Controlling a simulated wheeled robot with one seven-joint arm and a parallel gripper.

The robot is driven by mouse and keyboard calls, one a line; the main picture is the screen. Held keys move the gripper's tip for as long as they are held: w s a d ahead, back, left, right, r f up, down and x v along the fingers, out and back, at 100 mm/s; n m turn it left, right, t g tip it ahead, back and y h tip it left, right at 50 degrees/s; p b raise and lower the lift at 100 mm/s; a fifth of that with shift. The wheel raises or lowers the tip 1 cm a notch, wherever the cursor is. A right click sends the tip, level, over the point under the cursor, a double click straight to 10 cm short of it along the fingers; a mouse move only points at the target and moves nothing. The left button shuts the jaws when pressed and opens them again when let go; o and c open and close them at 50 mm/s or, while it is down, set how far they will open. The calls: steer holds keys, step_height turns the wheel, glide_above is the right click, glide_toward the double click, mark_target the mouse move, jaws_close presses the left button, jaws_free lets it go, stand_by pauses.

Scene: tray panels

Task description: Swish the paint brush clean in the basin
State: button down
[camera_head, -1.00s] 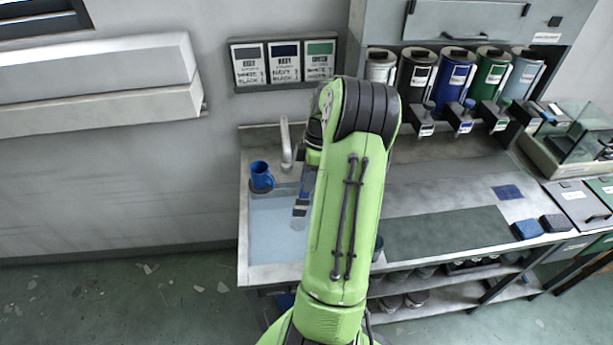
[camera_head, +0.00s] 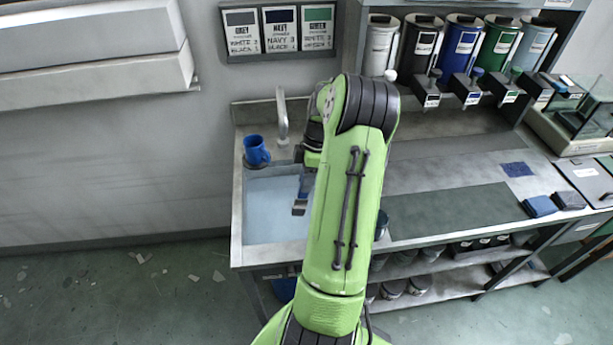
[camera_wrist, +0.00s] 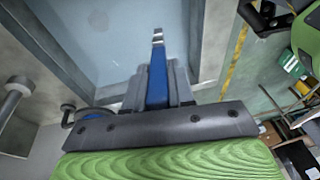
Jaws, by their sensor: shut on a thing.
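My gripper (camera_wrist: 158,85) is shut on the blue handle of the paint brush (camera_wrist: 157,72), between its two grey fingers. The brush points away from my gripper, over the basin, and its metal part shows near the top of the wrist view. I cannot tell whether the bristles touch the water. The basin (camera_head: 268,208) holds pale blue water and is set in the counter; its water fills the upper left of the wrist view (camera_wrist: 95,35). In the head view my gripper hangs at the basin's right side, partly hidden by my green arm.
A blue mug (camera_head: 256,150) stands at the basin's back left corner, near the tap (camera_head: 283,118). Paint dispensers (camera_head: 460,50) line the back right. A dark mat (camera_head: 450,212) lies on the counter right of my arm, with folded blue cloths (camera_head: 540,206) beyond.

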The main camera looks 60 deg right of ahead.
steer(key=s+d+b+x, duration=0.1)
steer(key=d+b+x, duration=0.2)
steer(key=b+x, duration=0.6)
steer(key=x, duration=0.5)
steer(key=shift+r, duration=0.15)
